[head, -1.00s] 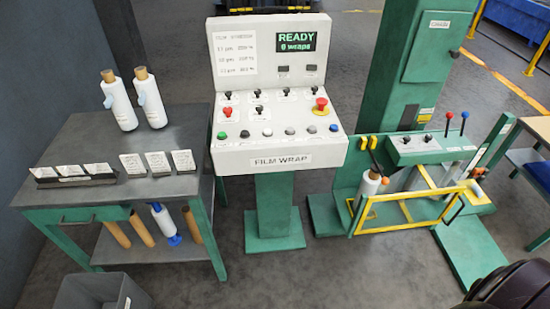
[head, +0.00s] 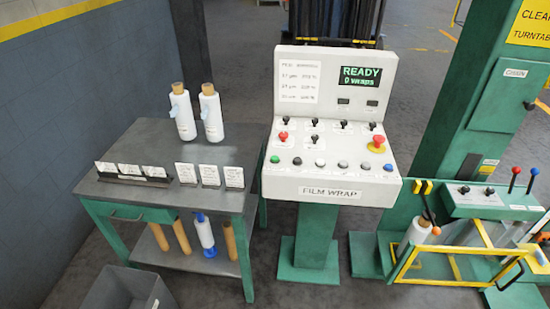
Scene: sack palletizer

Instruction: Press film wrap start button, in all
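The film wrap control panel (head: 340,192) stands in the middle of the head view on a green post. Its screen (head: 361,77) reads READY and 0 wraps. A red mushroom button on a yellow base (head: 377,142) is at the panel's right. Several black switches fill the rows above. Neither of my grippers is in view.
A grey table (head: 150,140) left of the panel holds two film rolls (head: 211,112) and several small cards. A grey bin (head: 125,290) stands in front. The wrapping machine with a yellow gate (head: 455,265) is close on the right.

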